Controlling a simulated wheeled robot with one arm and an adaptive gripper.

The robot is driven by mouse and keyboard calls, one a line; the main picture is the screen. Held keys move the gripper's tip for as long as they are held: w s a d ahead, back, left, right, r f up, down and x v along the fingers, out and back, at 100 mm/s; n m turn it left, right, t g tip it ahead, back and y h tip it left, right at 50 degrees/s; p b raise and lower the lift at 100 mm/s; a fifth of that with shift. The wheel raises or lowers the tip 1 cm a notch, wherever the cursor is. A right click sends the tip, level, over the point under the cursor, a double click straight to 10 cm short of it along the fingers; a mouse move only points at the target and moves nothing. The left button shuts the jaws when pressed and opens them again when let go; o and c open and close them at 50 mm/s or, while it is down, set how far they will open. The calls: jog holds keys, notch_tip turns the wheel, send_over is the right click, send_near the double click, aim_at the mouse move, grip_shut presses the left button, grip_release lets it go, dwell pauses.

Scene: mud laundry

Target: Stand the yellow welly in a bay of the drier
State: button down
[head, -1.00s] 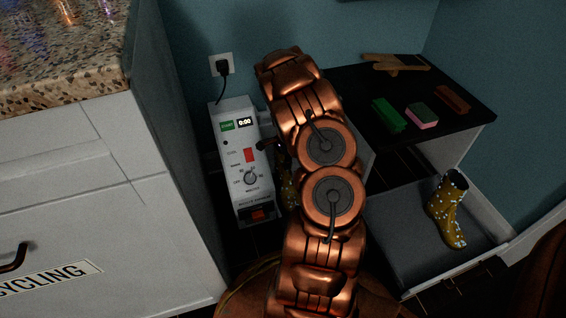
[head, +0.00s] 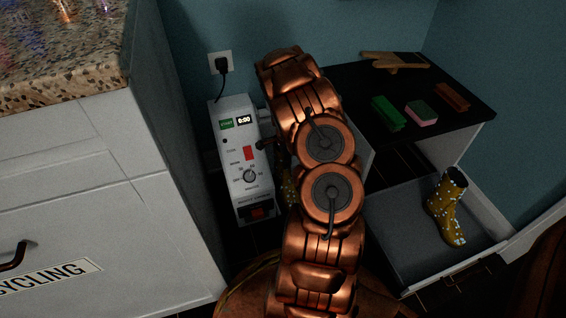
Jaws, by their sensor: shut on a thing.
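The drier (head: 237,150) is a white upright unit with a 0:00 display, a red switch and a dial, left of centre. My copper arm covers the space to its right, so its bays are mostly hidden. A strip of a yellow patterned thing (head: 287,190), probably a welly, shows between the drier's panel and my arm. I cannot tell whether it is held or standing in a bay. Another yellow welly (head: 442,212) with pale spots stands upright in the low grey tray (head: 395,245) at right. My gripper is hidden behind my arm.
A black-topped bench (head: 345,85) holds a green brush (head: 387,113), a pink-and-green sponge (head: 421,113), a brown brush (head: 453,97) and a wooden item (head: 393,62). A white cabinet (head: 90,200) with a speckled worktop (head: 60,55) closes off the left. The drier's plug (head: 222,66) is in a wall socket.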

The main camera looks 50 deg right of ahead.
jog(key=shift+f, duration=0.95)
dwell(0.5)
dwell(0.4)
jog(key=c, duration=1.1)
grip_release()
jog(key=shift+o, duration=0.2)
jog(key=shift+o, duration=0.8)
jog(key=o, duration=0.3)
